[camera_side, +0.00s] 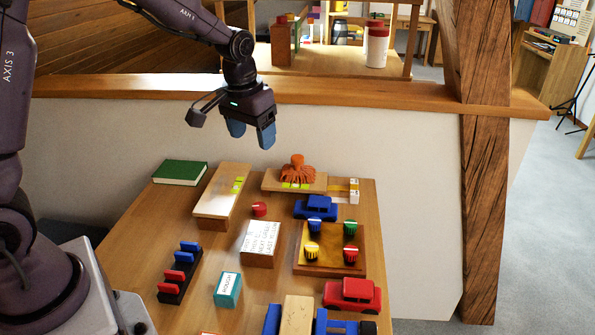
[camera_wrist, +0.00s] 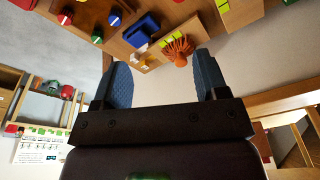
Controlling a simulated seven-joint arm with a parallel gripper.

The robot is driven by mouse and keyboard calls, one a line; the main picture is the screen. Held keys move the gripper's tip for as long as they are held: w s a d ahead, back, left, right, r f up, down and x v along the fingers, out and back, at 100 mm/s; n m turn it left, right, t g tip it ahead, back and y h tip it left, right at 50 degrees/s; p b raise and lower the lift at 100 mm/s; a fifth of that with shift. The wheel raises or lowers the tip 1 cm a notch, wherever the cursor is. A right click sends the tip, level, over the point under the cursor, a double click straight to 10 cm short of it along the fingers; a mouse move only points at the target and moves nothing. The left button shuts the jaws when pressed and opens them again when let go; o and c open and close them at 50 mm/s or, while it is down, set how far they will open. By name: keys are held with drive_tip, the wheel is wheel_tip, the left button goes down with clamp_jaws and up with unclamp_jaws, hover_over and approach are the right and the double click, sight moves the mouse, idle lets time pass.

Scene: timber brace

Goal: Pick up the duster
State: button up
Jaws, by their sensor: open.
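The duster is most likely the orange-red mop-like thing (camera_side: 297,170) with a short knob on top. It sits upright on a light wooden board (camera_side: 268,182) at the back of the table, with yellow-green patches by its base. It also shows in the wrist view (camera_wrist: 178,51), beyond and between my fingertips. My gripper (camera_side: 251,132) hangs in the air above and behind the table's back edge, left of the duster in the side view. In the wrist view my gripper (camera_wrist: 161,80) has its blue fingers wide apart with nothing between them.
A blue car (camera_side: 316,208) stands close in front of the duster. A tray (camera_side: 358,262) holds several coloured knobs. A green book (camera_side: 180,172), a pale board (camera_side: 222,195), a lettered block (camera_side: 259,243) and a red car (camera_side: 352,295) are on the table. A timber post (camera_side: 478,200) stands at right.

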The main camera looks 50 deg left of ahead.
drive_tip(key=w+a+f+n+y, duration=0.1)
drive_tip(key=w+a+f+n, duration=0.1)
drive_tip(key=w+a+f, duration=0.45)
drive_tip(key=t, duration=0.2)
approach(297, 157)
drive_tip(key=shift+n, duration=0.3)
drive_tip(key=x, duration=0.5)
drive_tip(key=shift+d+f, duration=0.2)
drive_tip(key=shift+f, duration=0.2)
drive_tip(key=shift+a+x, duration=0.1)
drive_tip(key=shift+x, duration=1.2)
drive_tip(key=shift+a+x, duration=0.15)
drive_tip(key=shift+x, duration=1.2)
drive_tip(key=shift+w+r, duration=0.1)
drive_tip(key=shift+r, duration=0.05)
drive_tip(key=c, duration=1)
